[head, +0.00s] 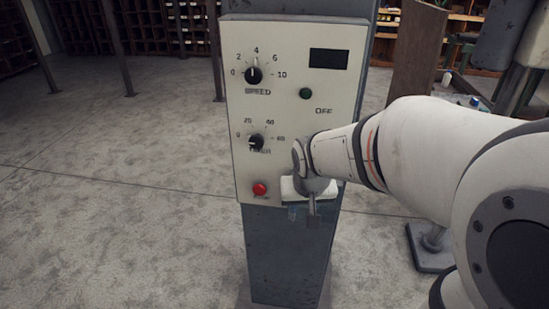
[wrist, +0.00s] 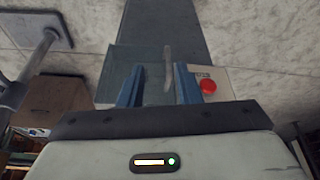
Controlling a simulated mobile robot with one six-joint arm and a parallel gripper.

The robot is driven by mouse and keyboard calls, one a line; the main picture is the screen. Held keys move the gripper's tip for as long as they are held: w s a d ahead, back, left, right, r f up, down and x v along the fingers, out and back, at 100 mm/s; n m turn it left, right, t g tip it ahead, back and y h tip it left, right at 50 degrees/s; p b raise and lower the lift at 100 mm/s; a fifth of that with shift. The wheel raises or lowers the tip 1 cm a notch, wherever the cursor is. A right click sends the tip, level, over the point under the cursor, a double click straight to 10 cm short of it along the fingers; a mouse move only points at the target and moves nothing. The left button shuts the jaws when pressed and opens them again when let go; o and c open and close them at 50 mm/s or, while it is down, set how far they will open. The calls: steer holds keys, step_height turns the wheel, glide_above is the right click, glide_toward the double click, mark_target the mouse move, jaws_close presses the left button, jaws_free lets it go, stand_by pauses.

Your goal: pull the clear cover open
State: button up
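A clear cover (wrist: 122,62) shows in the wrist view as a see-through pane at the lower part of the panel, beside a red button (wrist: 208,87). A slim grey bar (wrist: 167,72), which looks like its handle, stands between the two blue fingers of my gripper (wrist: 158,84). The fingers are apart, with gaps on both sides of the bar. In the head view my gripper (head: 305,210) is at the panel's lower right corner, and my wrist hides most of the cover there.
The cream control panel (head: 290,120) has a speed dial (head: 254,75), a second dial (head: 256,142), a green button (head: 305,93) and a dark display (head: 328,59). It is mounted on a grey post (head: 285,255). The floor (head: 120,200) to the left is clear.

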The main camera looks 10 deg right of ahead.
steer(key=shift+w+a+f+p, duration=0.1)
steer(key=shift+w+f+p, duration=0.1)
steer(key=shift+w+f, duration=1.35)
steer(key=shift+w+f+p, duration=0.15)
steer(key=shift+w+f, duration=1.25)
steer(key=shift+f, duration=0.4)
steer(key=shift+w+a+f+p, duration=0.1)
steer(key=shift+w+f+p, duration=0.1)
steer(key=shift+w+f, duration=1.35)
steer(key=shift+s+f, duration=0.1)
jaws_close()
steer(key=shift+d+t, duration=0.1)
steer(key=shift+t, duration=0.2)
